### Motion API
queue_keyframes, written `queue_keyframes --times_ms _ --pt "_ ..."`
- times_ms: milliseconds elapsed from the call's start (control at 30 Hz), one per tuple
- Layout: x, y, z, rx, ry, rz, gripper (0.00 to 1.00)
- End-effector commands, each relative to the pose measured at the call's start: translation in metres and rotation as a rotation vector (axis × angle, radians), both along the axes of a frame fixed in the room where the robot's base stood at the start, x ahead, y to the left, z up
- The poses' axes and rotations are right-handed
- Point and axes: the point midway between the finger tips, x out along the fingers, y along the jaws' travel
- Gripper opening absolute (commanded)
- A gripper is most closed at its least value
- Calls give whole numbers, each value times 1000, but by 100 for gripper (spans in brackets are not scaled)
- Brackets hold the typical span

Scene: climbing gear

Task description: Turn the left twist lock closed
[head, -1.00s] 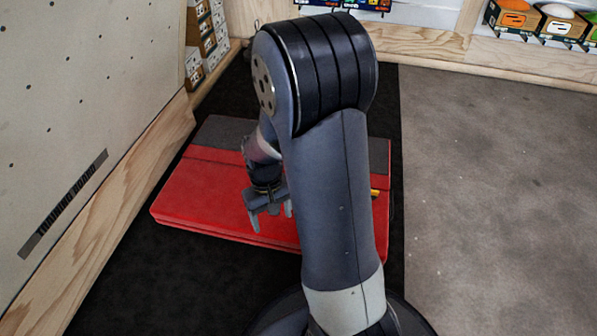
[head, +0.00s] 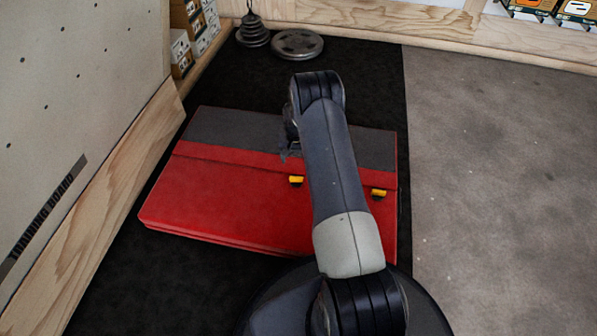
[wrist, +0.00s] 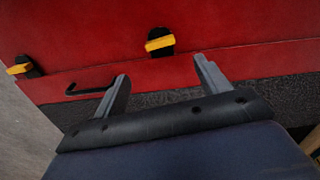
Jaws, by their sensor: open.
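A red crash pad (head: 235,205) with a grey far strip lies on the black floor. The left twist lock (head: 296,181), a yellow bar across a black base, sits on its red part near the grey strip. It also shows upper centre in the wrist view (wrist: 160,42). The right twist lock (head: 379,193) looks alike and shows at the left in the wrist view (wrist: 20,68). My gripper (head: 289,152) is over the grey strip, beyond the left lock and partly hidden by my arm. In the wrist view its fingers (wrist: 163,70) are apart and empty, short of the lock.
A dark hooked piece (wrist: 92,90) lies on the pad between the locks. A wooden-edged wall panel (head: 100,200) borders the left side. Round weights (head: 297,44) stand behind the pad. The grey floor (head: 500,190) at the right is clear.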

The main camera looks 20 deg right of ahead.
Motion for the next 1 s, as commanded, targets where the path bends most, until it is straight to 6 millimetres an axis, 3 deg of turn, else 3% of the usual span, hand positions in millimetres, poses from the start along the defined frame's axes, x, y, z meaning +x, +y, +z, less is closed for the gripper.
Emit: queue_keyframes --times_ms 400,600,1000 --pt "0 0 -72 0 1 0 71" --pt "0 0 -98 0 0 0 71" --pt "0 0 -106 0 0 1 71"
